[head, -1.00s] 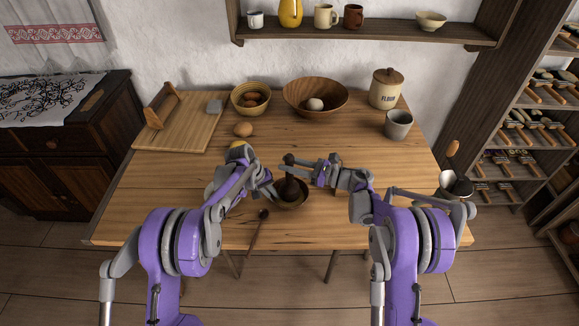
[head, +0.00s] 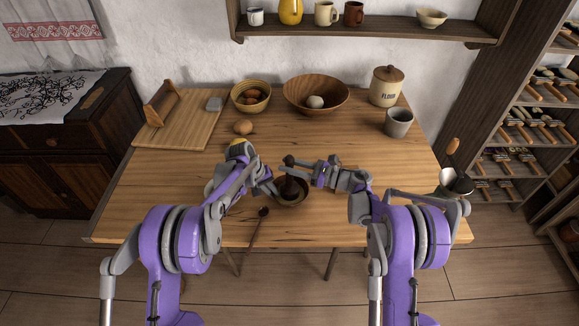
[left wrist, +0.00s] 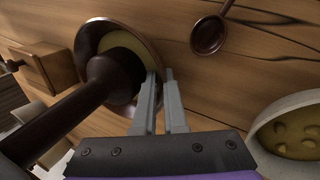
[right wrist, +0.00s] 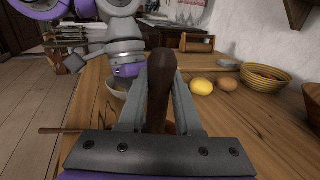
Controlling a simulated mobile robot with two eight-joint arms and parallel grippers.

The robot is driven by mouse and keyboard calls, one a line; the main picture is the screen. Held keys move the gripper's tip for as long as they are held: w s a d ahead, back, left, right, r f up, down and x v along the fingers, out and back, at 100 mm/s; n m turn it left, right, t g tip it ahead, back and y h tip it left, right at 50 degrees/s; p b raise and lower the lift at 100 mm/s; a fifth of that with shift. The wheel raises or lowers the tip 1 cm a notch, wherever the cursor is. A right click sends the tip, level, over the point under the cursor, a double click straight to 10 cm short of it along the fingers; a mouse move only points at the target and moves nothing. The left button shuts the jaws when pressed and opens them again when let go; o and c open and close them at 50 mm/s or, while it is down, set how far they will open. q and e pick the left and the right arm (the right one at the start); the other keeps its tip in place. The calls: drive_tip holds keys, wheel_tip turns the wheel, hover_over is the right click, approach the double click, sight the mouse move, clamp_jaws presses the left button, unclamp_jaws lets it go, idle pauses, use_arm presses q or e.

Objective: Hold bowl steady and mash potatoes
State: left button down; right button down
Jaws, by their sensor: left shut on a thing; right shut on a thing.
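A small brown bowl (head: 296,203) stands near the table's front middle; it also shows in the left wrist view (left wrist: 86,38), with pale yellow matter inside. My left gripper (left wrist: 161,76) is shut on the bowl's rim. A dark wooden masher (left wrist: 112,80) has its broad head down in the bowl. My right gripper (head: 291,162) is above the bowl, shut on the masher's handle, which stands between its fingers in the right wrist view (right wrist: 161,85). The masher's head hides much of the bowl's contents.
A dark wooden spoon (head: 262,213) lies left of the bowl. A pale bowl with yellow pieces (left wrist: 262,130) stands close by in the left wrist view. A lemon (right wrist: 201,86), egg (head: 243,127), egg basket (head: 236,103) and large wooden bowl (head: 316,108) are further back.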

drive_tip(key=shift+r, duration=0.85)
drive_tip(key=shift+f, duration=0.1)
drive_tip(key=shift+f, duration=1.15)
drive_tip(key=shift+r, duration=1.25)
drive_tip(key=shift+r, duration=3.45)
